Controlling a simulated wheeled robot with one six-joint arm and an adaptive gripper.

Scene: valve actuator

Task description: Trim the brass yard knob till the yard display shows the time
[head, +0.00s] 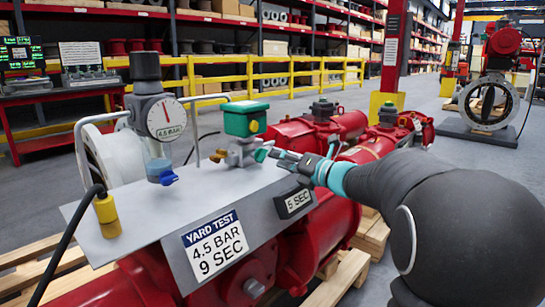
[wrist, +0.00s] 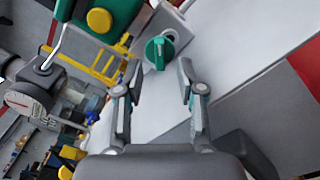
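In the head view, a brass-coloured knob (head: 218,156) sticks out to the left of a valve body below the green box (head: 243,119). A green knob (head: 262,152) is on the body's right side. My gripper (head: 275,153) points at this green knob. In the wrist view, my gripper (wrist: 161,64) is open with nothing between its fingers, and the green knob (wrist: 160,50) lies just beyond the tips. The brass knob is not clear there. The yard display (head: 294,201) reads "5 SEC". The yard test card (head: 215,243) reads "4.5 BAR 9 SEC".
A gauge (head: 166,119) marked 4.5 BAR stands on the grey plate (head: 130,234), above a blue tap (head: 168,178). A bent metal rod rises beside the green box. Red actuators (head: 320,130) lie behind on pallets. A yellow rail (head: 270,77) runs further back.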

